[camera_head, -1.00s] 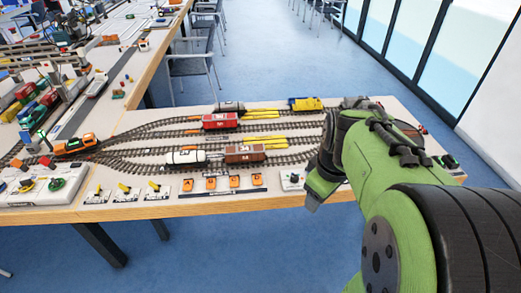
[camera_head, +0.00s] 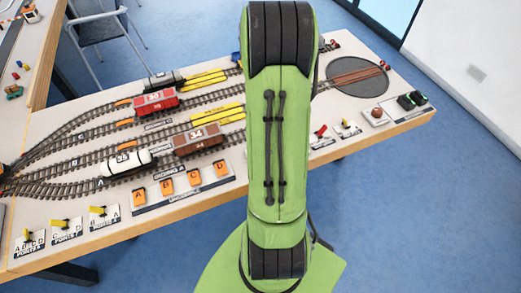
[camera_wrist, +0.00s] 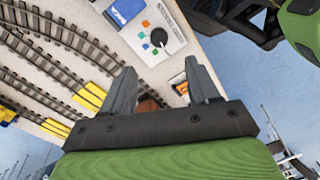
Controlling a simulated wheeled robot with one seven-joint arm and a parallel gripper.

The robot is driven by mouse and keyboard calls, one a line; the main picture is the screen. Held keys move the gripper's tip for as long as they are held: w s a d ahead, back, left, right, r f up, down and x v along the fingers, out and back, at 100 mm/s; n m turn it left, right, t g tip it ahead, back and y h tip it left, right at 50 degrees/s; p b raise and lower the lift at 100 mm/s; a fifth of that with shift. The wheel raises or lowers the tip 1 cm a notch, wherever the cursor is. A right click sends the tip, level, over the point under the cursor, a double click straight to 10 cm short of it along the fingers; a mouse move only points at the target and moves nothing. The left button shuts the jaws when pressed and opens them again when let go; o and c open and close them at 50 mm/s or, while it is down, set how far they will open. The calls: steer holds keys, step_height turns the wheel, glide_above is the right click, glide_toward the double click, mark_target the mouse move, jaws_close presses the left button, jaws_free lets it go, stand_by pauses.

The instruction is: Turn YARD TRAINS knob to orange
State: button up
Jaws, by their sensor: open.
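In the wrist view a black round knob (camera_wrist: 159,37) sits on a light panel (camera_wrist: 172,56) with small coloured marks, blue, green and orange among them, along one side. The panel's lettering is too small to read, and I cannot tell which mark the knob points at. My gripper (camera_wrist: 161,82) is open and empty, its two grey fingers spread, with the knob beyond the fingertips and apart from them. In the head view my green arm hides the knob and my gripper.
In the head view a brown wagon (camera_head: 198,139), a red wagon (camera_head: 155,101) and a white tank wagon (camera_head: 126,162) stand on the tracks. Orange switches (camera_head: 181,183) and yellow levers (camera_head: 97,211) line the table's front edge. A turntable (camera_head: 344,79) lies right of my arm.

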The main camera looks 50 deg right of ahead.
steer(key=f+b, duration=0.1)
steer(key=f, duration=0.7)
steer(key=f+b, duration=0.1)
steer(key=f, duration=0.3)
steer(key=shift+a+b, duration=0.25)
steer(key=shift+b, duration=0.1)
steer(key=c, duration=1)
steer(key=shift+c, duration=0.2)
